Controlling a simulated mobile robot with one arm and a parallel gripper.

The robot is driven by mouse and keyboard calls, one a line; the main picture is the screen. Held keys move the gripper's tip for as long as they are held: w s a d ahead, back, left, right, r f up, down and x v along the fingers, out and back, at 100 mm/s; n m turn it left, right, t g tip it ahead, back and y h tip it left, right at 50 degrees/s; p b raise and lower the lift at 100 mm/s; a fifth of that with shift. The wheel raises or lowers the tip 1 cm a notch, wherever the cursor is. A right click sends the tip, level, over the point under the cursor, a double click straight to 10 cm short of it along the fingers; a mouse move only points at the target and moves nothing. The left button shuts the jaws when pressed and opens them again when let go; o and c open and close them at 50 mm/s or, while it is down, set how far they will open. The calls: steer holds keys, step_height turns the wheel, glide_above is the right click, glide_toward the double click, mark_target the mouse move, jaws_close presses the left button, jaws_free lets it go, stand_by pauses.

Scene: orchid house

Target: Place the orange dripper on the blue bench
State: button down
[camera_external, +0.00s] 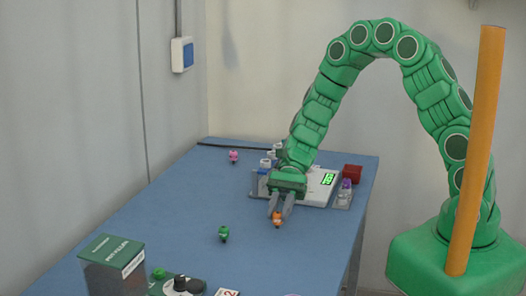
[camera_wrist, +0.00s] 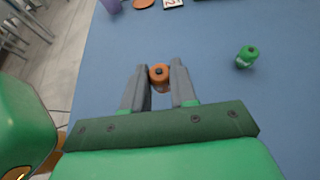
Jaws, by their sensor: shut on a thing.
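The orange dripper (camera_external: 278,218) is small and sits between the fingertips of my gripper (camera_external: 280,206), low over or on the blue bench (camera_external: 180,216). In the wrist view the orange dripper (camera_wrist: 159,76) shows its round top between the two grey fingers of my gripper (camera_wrist: 160,77), with the blue bench (camera_wrist: 210,50) below. The fingers are shut on it. I cannot tell whether its base touches the bench.
A green dripper (camera_external: 223,233) stands nearby, and a pink one (camera_external: 234,156) farther back. A dark green box (camera_external: 112,265) stands at the front left.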

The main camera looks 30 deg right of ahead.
steer(key=shift+w+a+f, duration=0.35)
steer(key=shift+a+f, duration=0.05)
steer(key=shift+f, duration=1.65)
steer(key=c, duration=0.9)
jaws_free()
steer(key=shift+f, duration=0.1)
steer(key=shift+w+d+r, duration=0.15)
steer(key=shift+d+r, duration=0.05)
steer(key=shift+r, duration=0.05)
steer(key=v, duration=1.1)
steer(key=shift+w+d, duration=0.15)
steer(key=shift+d, duration=0.05)
steer(key=shift+r, duration=0.1)
